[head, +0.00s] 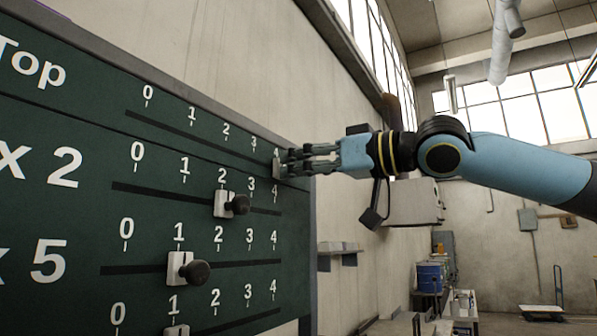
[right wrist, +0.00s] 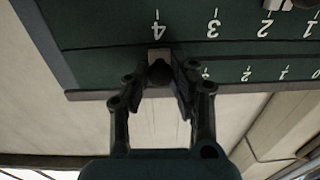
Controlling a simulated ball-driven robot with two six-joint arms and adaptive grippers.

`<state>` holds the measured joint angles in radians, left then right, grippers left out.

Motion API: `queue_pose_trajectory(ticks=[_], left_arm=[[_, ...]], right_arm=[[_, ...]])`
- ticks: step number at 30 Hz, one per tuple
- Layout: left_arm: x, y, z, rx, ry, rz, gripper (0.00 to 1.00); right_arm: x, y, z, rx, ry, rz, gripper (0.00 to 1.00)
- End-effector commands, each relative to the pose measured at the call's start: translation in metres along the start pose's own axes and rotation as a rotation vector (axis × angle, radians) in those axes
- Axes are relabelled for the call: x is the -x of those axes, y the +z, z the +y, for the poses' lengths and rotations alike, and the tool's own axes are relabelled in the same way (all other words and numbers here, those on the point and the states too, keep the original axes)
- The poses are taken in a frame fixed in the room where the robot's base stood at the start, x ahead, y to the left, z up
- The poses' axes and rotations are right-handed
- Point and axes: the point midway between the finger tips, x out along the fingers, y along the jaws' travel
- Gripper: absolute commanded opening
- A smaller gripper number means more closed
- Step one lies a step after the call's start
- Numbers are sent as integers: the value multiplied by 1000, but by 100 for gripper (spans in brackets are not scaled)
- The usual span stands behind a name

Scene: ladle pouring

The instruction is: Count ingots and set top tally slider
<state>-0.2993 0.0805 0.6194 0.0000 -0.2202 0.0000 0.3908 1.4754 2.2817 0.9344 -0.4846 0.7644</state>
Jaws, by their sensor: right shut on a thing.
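A dark green tally board (head: 60,120) fills the left of the head view, with rows labelled Top, x 2 and x 5. The Top slider (head: 277,166) sits at the right end of its slot, at the 4. My right gripper (head: 290,162) is shut on its knob. In the right wrist view, the upside-down board shows the slider's pale plate (right wrist: 159,56) and dark knob (right wrist: 160,72) between my right fingers (right wrist: 161,80). The x 2 slider (head: 222,205) stands at 2 and the x 5 slider (head: 178,268) at 1. No ingots are in view. My left gripper is not in view.
Another slider (head: 176,330) shows at the bottom edge, near 1 on a lower row. A wall shelf (head: 340,248) is right of the board. The space right of the board is open.

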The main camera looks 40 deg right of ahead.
Motion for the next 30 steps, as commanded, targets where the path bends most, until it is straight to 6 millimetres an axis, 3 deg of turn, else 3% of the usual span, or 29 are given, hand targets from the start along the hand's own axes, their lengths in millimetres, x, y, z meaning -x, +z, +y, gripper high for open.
queue_pose_trajectory(ticks=[3,7,8,13,23,30], left_arm=[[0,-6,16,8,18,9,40],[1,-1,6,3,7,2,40],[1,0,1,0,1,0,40],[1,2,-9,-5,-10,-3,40],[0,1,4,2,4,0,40],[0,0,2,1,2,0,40]], right_arm=[[-1,0,11,2,27,-7,0],[-1,0,11,2,28,-6,0],[-1,0,11,3,27,-6,25],[-1,0,10,2,25,-6,46],[-1,-1,9,-1,25,-5,46],[0,-20,11,-9,31,8,46]])
